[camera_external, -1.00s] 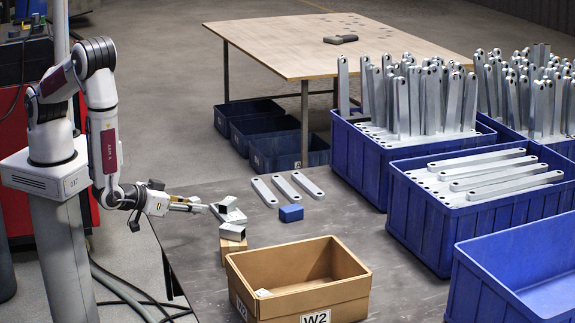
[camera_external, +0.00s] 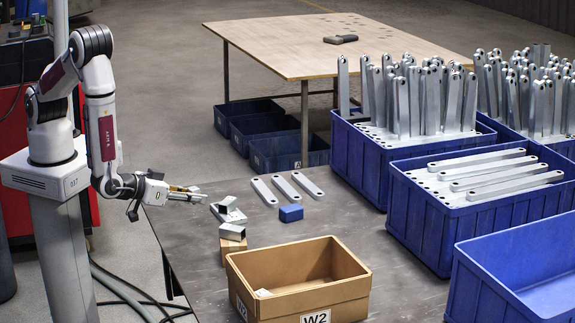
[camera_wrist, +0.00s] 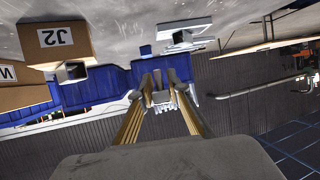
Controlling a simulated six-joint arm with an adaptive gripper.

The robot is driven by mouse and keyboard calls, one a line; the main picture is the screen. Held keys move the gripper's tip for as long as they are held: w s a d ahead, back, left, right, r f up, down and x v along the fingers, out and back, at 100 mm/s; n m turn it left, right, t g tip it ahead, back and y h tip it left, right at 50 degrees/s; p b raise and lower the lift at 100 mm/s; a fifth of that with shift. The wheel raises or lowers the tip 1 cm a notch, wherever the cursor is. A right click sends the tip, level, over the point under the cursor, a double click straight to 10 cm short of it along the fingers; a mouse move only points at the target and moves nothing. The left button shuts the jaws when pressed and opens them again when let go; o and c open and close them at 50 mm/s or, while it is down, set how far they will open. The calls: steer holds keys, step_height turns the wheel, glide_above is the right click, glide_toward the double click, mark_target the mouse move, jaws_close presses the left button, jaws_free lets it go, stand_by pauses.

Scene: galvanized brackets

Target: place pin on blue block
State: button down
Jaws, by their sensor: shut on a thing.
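The blue block (camera_external: 290,213) lies on the grey table, in front of three flat galvanized bars. A small blue shape (camera_wrist: 145,49) in the wrist view looks like the same block, but I cannot be sure. My gripper (camera_external: 199,193) is raised at the left of the table, pointing right, well apart from the block. In the wrist view my gripper (camera_wrist: 160,97) is shut on a small grey piece between its fingertips, which I take to be the pin. The pin is too small to make out in the external view.
Several galvanized brackets (camera_external: 229,213) stand near my gripper, one on a cardboard block (camera_external: 232,252). A cardboard box (camera_external: 355,290) marked W2 is at the front. Blue crates (camera_external: 415,230) of bars fill the right. Table between brackets and blue block is mostly clear.

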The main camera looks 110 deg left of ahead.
steer(key=a+n+g+y, duration=0.1)
steer(key=a+n+g, duration=0.1)
steer(key=a, duration=0.5)
step_height(320, 180, up, 4)
steer(key=m+t+h, duration=0.3)
steer(key=m+t, duration=0.2)
glide_above(291, 208)
steer(key=shift+f, duration=0.1)
steer(key=shift+f, duration=0.1)
steer(key=shift+f, duration=3)
